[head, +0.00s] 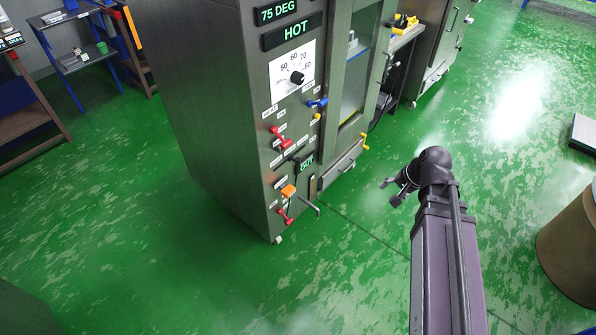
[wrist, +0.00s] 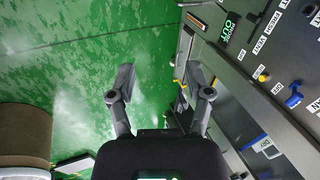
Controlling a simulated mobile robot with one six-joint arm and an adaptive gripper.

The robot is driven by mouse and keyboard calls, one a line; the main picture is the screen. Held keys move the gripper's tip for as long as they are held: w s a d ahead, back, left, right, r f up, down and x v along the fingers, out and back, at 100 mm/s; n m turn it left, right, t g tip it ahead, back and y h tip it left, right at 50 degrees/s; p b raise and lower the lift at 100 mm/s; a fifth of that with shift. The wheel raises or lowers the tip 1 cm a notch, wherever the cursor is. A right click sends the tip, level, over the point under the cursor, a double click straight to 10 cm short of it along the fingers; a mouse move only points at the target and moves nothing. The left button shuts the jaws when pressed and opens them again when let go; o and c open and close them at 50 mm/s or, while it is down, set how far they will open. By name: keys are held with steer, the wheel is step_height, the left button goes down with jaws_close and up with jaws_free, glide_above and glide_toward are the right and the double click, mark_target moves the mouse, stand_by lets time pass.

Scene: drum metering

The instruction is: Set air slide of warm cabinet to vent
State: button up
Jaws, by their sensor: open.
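The warm cabinet (head: 215,100) is a tall grey unit whose control panel reads "75 DEG" and "HOT" above a round dial (head: 297,77). Below the dial are a blue lever (head: 317,103), a small yellow knob (head: 317,116) and a red lever (head: 282,138). The blue lever (wrist: 293,97) and yellow knob (wrist: 262,76) also show in the wrist view, near small labels. I cannot tell for sure which control is the air slide. My gripper (head: 397,189) is open and empty, right of the cabinet and apart from it; its spread fingers show in the wrist view (wrist: 162,85).
Lower on the panel are an "OUT" display (head: 306,161), an orange block (head: 288,190) and another red lever (head: 284,215). A yellow handle (head: 364,141) sticks out by the door. A brown drum (head: 570,250) stands at right. Green floor in front is clear.

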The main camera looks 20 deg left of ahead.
steer(key=w+a+f+m+t+y+b, duration=0.2)
steer(key=w+a+f+m+y+b, duration=0.15)
steer(key=a+f+b, duration=0.45)
steer(key=w+a+f+m+t+y+b, duration=0.1)
steer(key=w+a+f+m+y+b, duration=0.25)
steer(key=a+b, duration=0.4)
steer(key=m+t+y+b, duration=0.45)
steer(key=m+b, duration=0.95)
steer(key=b, duration=0.8)
glide_toward(298, 162)
steer(key=s+d+f, duration=0.1)
steer(key=s+d, duration=0.1)
steer(key=d, duration=0.1)
steer(key=shift+w+a+f+t+h, duration=0.1)
steer(key=shift+w+a+t+h, duration=0.1)
steer(key=shift+w+t+h, duration=0.05)
steer(key=x, duration=1.4)
steer(key=shift+d, duration=0.1)
jaws_close()
